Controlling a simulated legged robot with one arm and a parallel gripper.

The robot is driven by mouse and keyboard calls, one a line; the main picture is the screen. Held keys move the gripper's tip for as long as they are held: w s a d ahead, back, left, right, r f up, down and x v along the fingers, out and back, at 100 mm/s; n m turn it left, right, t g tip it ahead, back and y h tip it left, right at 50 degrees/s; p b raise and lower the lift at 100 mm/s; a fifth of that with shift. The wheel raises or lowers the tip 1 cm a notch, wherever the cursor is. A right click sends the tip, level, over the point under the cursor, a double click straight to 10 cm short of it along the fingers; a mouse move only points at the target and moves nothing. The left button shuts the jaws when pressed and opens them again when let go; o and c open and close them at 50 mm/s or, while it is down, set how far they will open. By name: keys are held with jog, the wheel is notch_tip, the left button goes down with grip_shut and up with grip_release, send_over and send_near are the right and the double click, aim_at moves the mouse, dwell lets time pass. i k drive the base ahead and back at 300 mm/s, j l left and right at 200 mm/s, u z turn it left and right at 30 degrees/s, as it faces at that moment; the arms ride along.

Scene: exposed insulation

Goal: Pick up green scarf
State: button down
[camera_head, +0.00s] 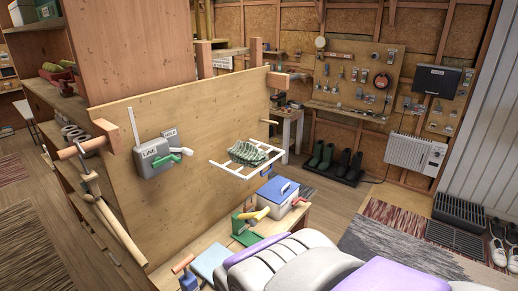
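A green, pale-striped folded cloth, which looks like the green scarf (248,152), lies on a white wire rack (232,171). The rack sticks out from the right part of an upright wooden panel (205,125). The cloth's folds show, and it appears to rest on the rack's bars. My gripper is not in view, so its state does not show.
Below the rack, a wooden bench (222,235) holds a blue-lidded box (278,192) and green tools. A grey box (153,157) hangs on the panel's left. Dark boots (346,166) stand behind. Pale grey and lilac shapes fill the bottom foreground. Rugs cover open floor at right.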

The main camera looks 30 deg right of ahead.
aim_at(246, 154)
jog(key=z, duration=0.8)
jog(key=i+l+z, duration=0.3)
jog(key=i, duration=0.3)
